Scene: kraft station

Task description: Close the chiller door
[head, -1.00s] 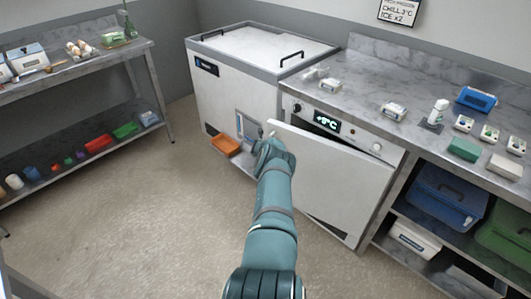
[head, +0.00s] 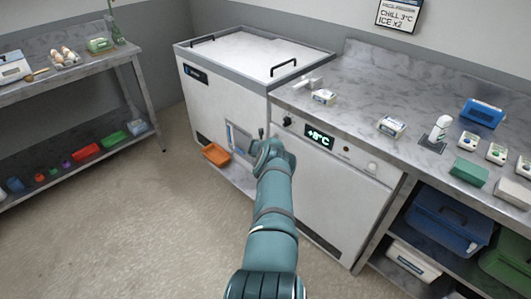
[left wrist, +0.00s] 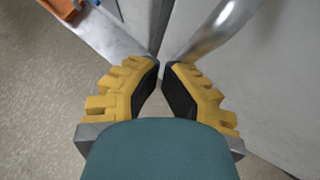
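The chiller door (head: 335,205) is a white panel under the worktop, below a control strip with a display reading +8°C. It looks flush or nearly flush with its frame. My left gripper (head: 268,150) is at the door's upper left corner, and the hand hides that corner. In the left wrist view, my left gripper's yellow fingers (left wrist: 161,70) have their dark pads almost together, with nothing clearly between them. A curved metal bar (left wrist: 212,32) passes just beyond the tips; whether they touch it I cannot tell. My right gripper is not in view.
A white chest unit (head: 215,105) stands left of the chiller, with an orange tray (head: 216,154) low at its front. A side table (head: 85,65) stands at the left. The floor in front is clear.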

